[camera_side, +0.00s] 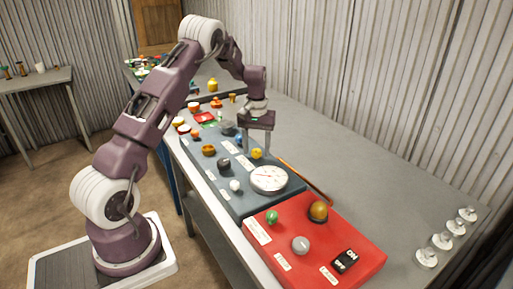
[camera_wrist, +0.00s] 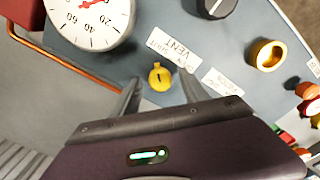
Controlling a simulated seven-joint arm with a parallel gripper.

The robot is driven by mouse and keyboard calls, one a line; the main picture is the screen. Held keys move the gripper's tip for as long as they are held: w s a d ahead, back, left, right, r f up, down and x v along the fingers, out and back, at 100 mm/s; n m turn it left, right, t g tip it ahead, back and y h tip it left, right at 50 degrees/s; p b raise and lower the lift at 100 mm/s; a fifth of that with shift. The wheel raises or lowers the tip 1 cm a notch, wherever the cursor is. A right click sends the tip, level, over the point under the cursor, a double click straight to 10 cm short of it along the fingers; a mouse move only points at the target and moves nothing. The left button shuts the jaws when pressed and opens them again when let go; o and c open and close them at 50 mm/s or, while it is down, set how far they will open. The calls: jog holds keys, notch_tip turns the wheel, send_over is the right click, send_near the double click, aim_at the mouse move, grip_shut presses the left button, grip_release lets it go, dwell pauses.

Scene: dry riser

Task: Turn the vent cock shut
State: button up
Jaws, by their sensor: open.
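The vent cock is a small yellow knob (camera_wrist: 160,78) on the blue-grey panel, beside a white label reading VENT (camera_wrist: 175,46). A short dark mark shows on its top. In the side view the yellow knob (camera_side: 257,153) sits just behind the gauge. My gripper (camera_wrist: 160,82) is open and points down at the panel, with one finger on each side of the knob and gaps between. In the side view my gripper (camera_side: 256,146) is over the knob; I cannot tell whether the fingertips reach down beside it.
A white dial gauge (camera_wrist: 92,22) stands close to the knob, and a copper pipe (camera_wrist: 68,62) runs past it. A black knob (camera_wrist: 215,6) and a yellow-orange ring-shaped knob (camera_wrist: 267,55) are nearby. A red box (camera_side: 318,240) with controls lies nearer the side camera.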

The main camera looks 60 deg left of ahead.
aim_at(257, 150)
notch_tip(257, 150, up, 7)
jog(key=shift+r, duration=0.1)
dwell(0.3)
jog(key=s+d+r+m+t, duration=0.2)
jog(key=s+d+r, duration=0.3)
jog(key=d+r, duration=0.35)
jog(key=s+d+r+m+t, duration=0.1)
jog(key=s+d+r+m, duration=0.1)
jog(key=s+d+r, duration=0.45)
jog(key=s+d+m+t, duration=0.1)
jog(key=s+d+m, duration=0.1)
jog(key=s+d, duration=0.4)
jog(key=s+d+f+m+t, duration=0.1)
jog(key=s+d+m, duration=0.2)
jog(key=s, duration=0.8)
jog(key=d, duration=0.2)
jog(key=shift+d+t, duration=0.3)
jog(key=shift+d, duration=0.05)
jog(key=shift+w, duration=0.1)
